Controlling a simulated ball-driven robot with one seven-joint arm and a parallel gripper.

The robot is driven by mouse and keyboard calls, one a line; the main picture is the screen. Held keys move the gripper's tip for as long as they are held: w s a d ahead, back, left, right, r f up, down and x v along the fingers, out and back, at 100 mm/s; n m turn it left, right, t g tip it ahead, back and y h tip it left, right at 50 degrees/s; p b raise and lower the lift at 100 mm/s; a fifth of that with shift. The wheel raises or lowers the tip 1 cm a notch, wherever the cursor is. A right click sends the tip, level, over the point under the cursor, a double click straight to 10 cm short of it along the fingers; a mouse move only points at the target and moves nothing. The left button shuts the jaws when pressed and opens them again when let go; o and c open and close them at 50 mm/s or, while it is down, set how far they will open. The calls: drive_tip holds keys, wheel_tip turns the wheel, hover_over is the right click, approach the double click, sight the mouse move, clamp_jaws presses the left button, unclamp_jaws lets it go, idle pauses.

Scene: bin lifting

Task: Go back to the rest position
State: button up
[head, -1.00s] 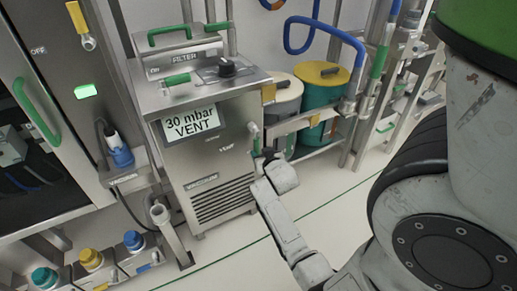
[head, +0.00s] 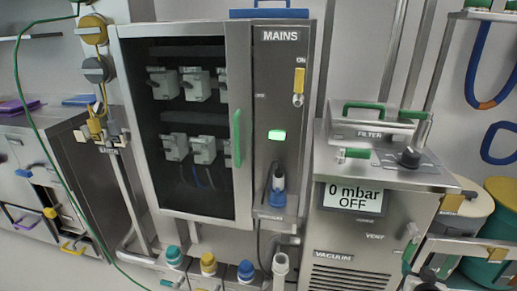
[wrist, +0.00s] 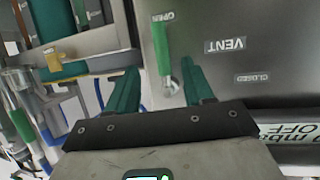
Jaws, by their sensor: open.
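My gripper (wrist: 160,80) is open in the wrist view, with its two green fingers apart and nothing between them that I can see held. The green vent lever (wrist: 162,48) is just beyond the fingertips, on the steel front of the vacuum unit. Its free end lies by the OPEN label, away from the CLOSED label. In the head view the vacuum unit (head: 350,236) stands at right, and its display (head: 353,198) reads 0 mbar OFF. In that view my gripper is low at right near the lever and hard to make out.
The MAINS cabinet (head: 283,100) with a green light stands left of the vacuum unit. Yellow-lidded drums (head: 500,190) stand at right behind a rail (head: 475,246). Colored valves (head: 208,264) line the bottom. In the wrist view a steel frame (wrist: 80,50) is close on the left.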

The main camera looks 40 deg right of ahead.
drive_tip(key=w+a+f+n+g+y, duration=0.1)
drive_tip(key=w+a+f+n+y, duration=0.15)
drive_tip(key=a, duration=0.75)
drive_tip(key=w+a+f+n+y, duration=0.1)
drive_tip(key=w+a+n+y, duration=0.25)
drive_tip(key=a, duration=0.65)
drive_tip(key=s+a+n+g+y, duration=0.2)
drive_tip(key=s+a+n+y, duration=0.1)
drive_tip(key=a, duration=0.5)
drive_tip(key=s+a+n+g+y, duration=0.2)
drive_tip(key=s+a, duration=0.1)
drive_tip(key=a, duration=0.6)
wheel_tip(320, 180, up, 16)
drive_tip(key=s+p, duration=0.1)
drive_tip(key=p, duration=1.4)
drive_tip(key=shift+s+a+r+n+g+y+p, duration=0.15)
drive_tip(key=shift+a+n+g+y+p, duration=0.15)
drive_tip(key=shift+a+p, duration=0.15)
